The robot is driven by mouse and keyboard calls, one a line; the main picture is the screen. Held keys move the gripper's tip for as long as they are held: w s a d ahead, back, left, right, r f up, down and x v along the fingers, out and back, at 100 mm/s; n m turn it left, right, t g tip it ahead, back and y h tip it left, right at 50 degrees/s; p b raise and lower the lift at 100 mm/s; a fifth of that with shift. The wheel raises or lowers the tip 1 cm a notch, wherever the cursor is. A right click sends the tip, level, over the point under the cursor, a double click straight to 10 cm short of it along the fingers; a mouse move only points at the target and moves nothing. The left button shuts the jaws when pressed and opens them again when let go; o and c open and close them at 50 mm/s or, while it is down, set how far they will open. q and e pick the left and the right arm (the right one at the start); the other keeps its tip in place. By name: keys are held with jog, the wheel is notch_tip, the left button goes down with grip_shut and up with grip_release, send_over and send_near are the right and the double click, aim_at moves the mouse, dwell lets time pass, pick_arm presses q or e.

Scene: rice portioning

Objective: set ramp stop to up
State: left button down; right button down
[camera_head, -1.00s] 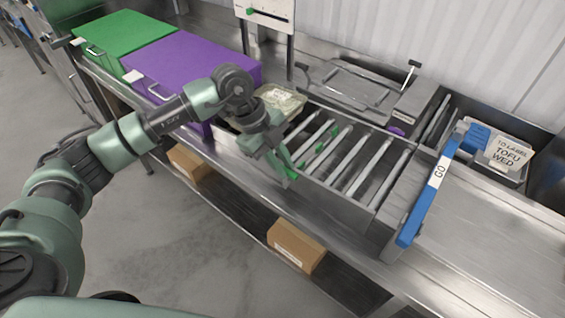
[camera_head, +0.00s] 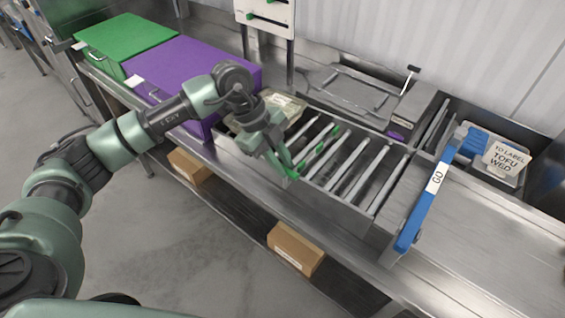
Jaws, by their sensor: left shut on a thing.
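A slim bar with green marks (camera_head: 322,148) lies among the grey rollers of the ramp (camera_head: 362,168) and seems to be the ramp stop. Whether it is up or down cannot be told. My left gripper (camera_head: 291,172) has green fingertips at the near left end of this bar. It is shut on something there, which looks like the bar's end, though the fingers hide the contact. A clear tub with pale contents (camera_head: 287,105) sits just behind my left gripper, partly hidden by it. My right gripper is not in view.
A blue bar labelled GO (camera_head: 425,205) stands at the ramp's right end. A tofu tub (camera_head: 508,160) lies in a bin beyond it. Purple (camera_head: 195,65) and green (camera_head: 125,37) boxes stand at left. The steel counter at right (camera_head: 490,240) is clear.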

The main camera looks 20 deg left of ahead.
pick_arm(q)
jog(key=c, duration=1.4)
grip_release()
jog(key=shift+w+r, duration=0.1)
jog(key=shift+r, duration=0.25)
jog(key=shift+o, duration=0.2)
jog(key=shift+a+r, duration=0.15)
jog(key=b+v, duration=0.2)
jog(key=v, duration=0.5)
jog(key=shift+r, duration=0.2)
